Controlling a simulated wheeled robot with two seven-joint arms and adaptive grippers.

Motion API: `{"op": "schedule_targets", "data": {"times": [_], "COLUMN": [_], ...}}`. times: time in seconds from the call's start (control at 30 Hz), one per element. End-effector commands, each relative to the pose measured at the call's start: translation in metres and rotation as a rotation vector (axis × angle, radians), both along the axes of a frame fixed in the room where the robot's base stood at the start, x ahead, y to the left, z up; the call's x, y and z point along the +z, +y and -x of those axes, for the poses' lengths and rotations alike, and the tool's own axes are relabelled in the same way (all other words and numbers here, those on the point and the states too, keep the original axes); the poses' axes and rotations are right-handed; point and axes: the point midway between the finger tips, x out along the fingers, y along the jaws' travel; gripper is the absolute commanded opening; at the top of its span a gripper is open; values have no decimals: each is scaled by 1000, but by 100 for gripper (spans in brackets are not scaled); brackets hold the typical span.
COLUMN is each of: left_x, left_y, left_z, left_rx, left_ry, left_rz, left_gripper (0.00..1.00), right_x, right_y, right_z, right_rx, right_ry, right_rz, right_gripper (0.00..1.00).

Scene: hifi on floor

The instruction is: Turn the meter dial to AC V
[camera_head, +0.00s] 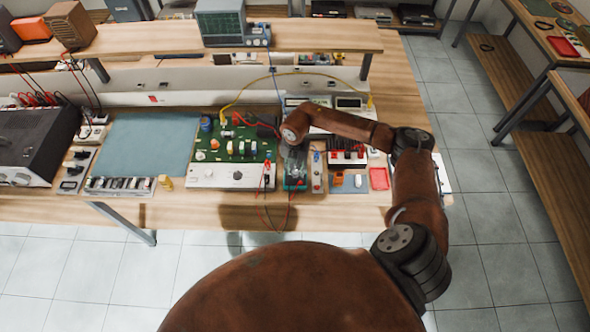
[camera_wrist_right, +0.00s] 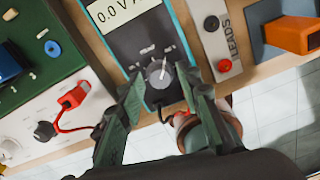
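The meter (camera_wrist_right: 128,38) is a dark handheld unit with a teal edge, and its display reads 0.0 V. It also shows in the camera_head view (camera_head: 294,184), partly hidden by my right arm. Its round grey dial (camera_wrist_right: 159,73) has a pale mark that points up and slightly right in the wrist view. Small labels ring the dial, too blurred to read surely. My right gripper (camera_wrist_right: 162,76) is open, with one fingertip on each side of the dial and a gap to it; I cannot tell its height above the meter face. My left gripper is not in view.
Left of the meter lie a green circuit board (camera_head: 233,140) and red leads with a red plug (camera_wrist_right: 73,97). Right of it are a leads panel (camera_wrist_right: 219,42) and an orange block (camera_wrist_right: 291,35). A blue-grey mat (camera_head: 148,143) is clear.

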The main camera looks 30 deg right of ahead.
Motion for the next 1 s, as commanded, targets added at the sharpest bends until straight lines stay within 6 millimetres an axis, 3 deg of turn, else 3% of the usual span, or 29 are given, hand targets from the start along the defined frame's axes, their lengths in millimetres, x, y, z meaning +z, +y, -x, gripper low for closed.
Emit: {"op": "schedule_targets", "data": {"times": [0.3, 0.43, 0.8, 1.0], "left_x": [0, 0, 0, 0], "left_y": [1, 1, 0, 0], "left_z": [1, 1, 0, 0], "left_rx": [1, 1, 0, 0], "left_ry": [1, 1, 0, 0], "left_rz": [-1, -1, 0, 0], "left_gripper": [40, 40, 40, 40], "right_x": [0, 10, 82, 110], "right_y": [0, 0, -1, -1], "right_z": [0, -1, -1, -1], "right_rx": [0, 0, 0, 1], "right_ry": [1, -1, -3, -1], "right_rz": [1, 0, 1, 2], "right_gripper": [36, 36, 36, 36]}}
